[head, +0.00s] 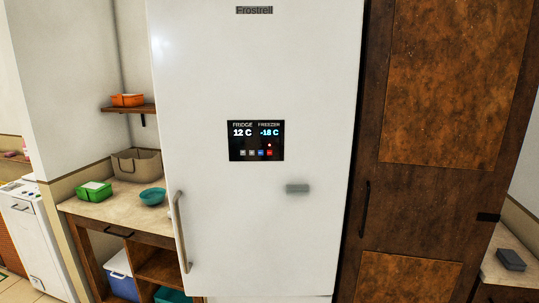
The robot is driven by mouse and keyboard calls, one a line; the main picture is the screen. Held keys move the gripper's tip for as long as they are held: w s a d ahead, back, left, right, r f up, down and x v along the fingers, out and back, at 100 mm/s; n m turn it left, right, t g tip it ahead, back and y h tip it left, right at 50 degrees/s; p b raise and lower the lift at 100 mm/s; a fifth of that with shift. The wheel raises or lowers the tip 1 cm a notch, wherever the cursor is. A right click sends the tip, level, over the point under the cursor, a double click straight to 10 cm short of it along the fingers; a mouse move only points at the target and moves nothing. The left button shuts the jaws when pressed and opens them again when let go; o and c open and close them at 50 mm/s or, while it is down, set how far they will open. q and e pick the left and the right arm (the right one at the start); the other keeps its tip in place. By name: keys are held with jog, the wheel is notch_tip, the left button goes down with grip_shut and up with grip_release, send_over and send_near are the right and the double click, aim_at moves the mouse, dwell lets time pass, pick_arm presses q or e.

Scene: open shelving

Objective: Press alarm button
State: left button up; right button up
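A tall white fridge (255,60) labelled Frostrell stands straight ahead with its door shut. Its black control panel (256,141) reads fridge 12 C and freezer -18 C. A row of small buttons runs along the panel's lower edge: pale ones at the left, a blue one (261,153), and a red button (269,153) at the right end. A small red light (269,145) glows just above the red button. The button labels are too small to read. Neither of my grippers is in view, and nothing covers the panel.
A vertical handle (181,232) sticks out at the fridge's lower left, and a small grey rectangle (297,188) sits below the panel. A brown wooden cabinet (455,80) stands at the right. A counter (115,207) with a green box, teal bowl and basket is at the left.

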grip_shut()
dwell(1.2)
